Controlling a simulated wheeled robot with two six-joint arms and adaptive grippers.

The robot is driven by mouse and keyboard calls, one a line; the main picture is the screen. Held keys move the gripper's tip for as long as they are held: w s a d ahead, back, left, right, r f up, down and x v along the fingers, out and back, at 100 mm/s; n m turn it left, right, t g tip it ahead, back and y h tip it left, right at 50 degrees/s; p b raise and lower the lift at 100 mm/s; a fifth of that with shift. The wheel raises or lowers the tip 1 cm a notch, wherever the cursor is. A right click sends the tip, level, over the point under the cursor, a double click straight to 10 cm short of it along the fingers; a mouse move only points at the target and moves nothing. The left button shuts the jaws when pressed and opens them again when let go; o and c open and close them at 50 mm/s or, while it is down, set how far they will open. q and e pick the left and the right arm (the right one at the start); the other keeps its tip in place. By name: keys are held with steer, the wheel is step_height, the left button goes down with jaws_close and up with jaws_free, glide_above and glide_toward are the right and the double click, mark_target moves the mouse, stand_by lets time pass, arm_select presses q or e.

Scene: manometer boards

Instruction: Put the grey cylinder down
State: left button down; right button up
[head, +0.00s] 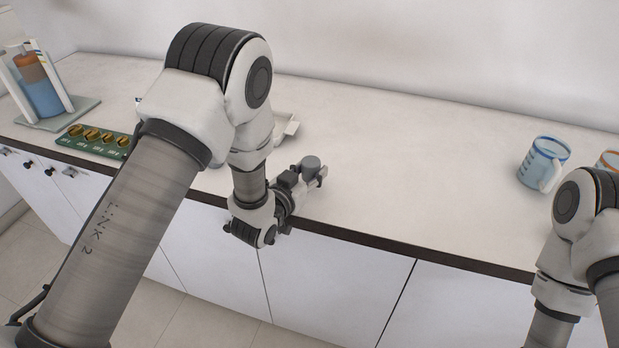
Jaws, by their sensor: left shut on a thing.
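The grey cylinder (310,164) is a small, darker grey piece with a round top. It stands about upright between the fingers of my left gripper (313,174), near the counter's front edge. My left gripper is shut on it. Its lower part is hidden by the fingers, so I cannot tell whether it touches the counter (400,170). My right arm shows at the right edge, but its gripper is out of the picture.
A green board (93,141) with several brass weights lies at the left. Behind it stands a manometer with a blue vessel (40,97). A white tray (287,127) is partly hidden by my left arm. A blue-marked measuring jug (543,163) stands at the right, beside an orange-rimmed one (608,160). The counter's middle is clear.

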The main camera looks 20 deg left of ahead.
arm_select(q)
step_height(320, 180, down, 3)
steer(key=shift+a+f, duration=0.1)
steer(key=shift+f, duration=0.15)
steer(key=shift+s, duration=0.1)
steer(key=shift+f, duration=0.1)
steer(key=c, duration=0.6)
jaws_free()
